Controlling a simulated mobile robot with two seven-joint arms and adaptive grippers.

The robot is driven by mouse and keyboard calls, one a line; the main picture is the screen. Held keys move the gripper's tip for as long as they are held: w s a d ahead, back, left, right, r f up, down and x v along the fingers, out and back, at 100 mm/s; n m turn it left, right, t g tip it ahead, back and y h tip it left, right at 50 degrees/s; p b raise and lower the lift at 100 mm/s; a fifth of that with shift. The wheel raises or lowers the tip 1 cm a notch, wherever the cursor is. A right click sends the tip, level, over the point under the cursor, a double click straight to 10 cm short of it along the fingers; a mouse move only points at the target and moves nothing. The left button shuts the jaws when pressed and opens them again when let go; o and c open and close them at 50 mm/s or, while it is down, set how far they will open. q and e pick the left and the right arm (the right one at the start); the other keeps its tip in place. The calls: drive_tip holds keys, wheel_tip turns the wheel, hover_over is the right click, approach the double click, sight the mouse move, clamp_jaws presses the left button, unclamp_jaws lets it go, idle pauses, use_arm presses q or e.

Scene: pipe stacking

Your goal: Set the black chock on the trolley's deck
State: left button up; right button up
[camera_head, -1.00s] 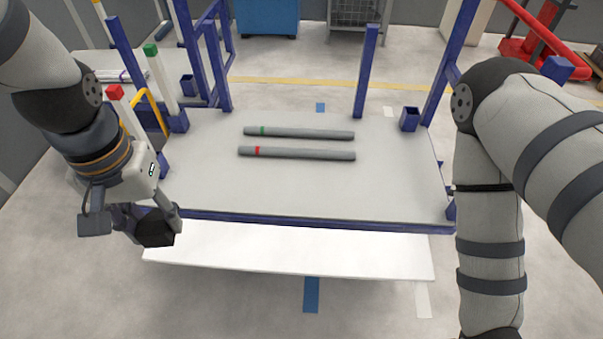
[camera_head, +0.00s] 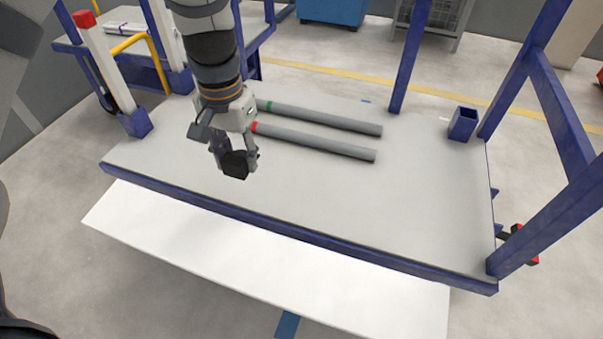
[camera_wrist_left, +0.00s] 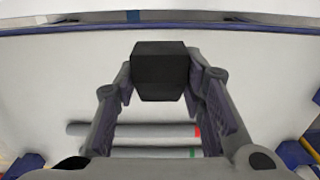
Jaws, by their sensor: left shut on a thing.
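The black chock (camera_head: 235,164) is a small dark block. My left gripper (camera_head: 233,160) is shut on it and holds it over the left part of the trolley's grey deck (camera_head: 340,200). In the left wrist view the chock (camera_wrist_left: 160,72) sits between the two fingertips, with the deck (camera_wrist_left: 60,90) behind it. I cannot tell how high the chock is above the deck. My right gripper is not in view.
Two grey pipes lie on the deck behind the gripper, one with a green band (camera_head: 325,117) and one with a red band (camera_head: 315,141). Blue posts (camera_head: 411,55) rise at the deck's edges. A white board (camera_head: 270,275) lies along the front.

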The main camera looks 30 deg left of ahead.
use_arm(q)
drive_tip(key=w+f+b, duration=0.1)
drive_tip(key=w+f, duration=0.2)
drive_tip(key=w, duration=0.3)
drive_tip(key=b, duration=0.3)
hover_over(284, 175)
wheel_tip(284, 175, down, 6)
drive_tip(key=shift+d+f, duration=0.1)
drive_tip(key=shift+f, duration=0.15)
wheel_tip(284, 175, down, 3)
drive_tip(key=shift+r+b, duration=0.1)
drive_tip(key=shift+b, duration=0.35)
drive_tip(key=shift+r, duration=0.1)
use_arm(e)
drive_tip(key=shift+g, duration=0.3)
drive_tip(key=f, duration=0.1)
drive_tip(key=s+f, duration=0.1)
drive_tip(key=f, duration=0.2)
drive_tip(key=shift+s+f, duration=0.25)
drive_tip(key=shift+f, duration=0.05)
use_arm(q)
drive_tip(key=o, duration=1.2)
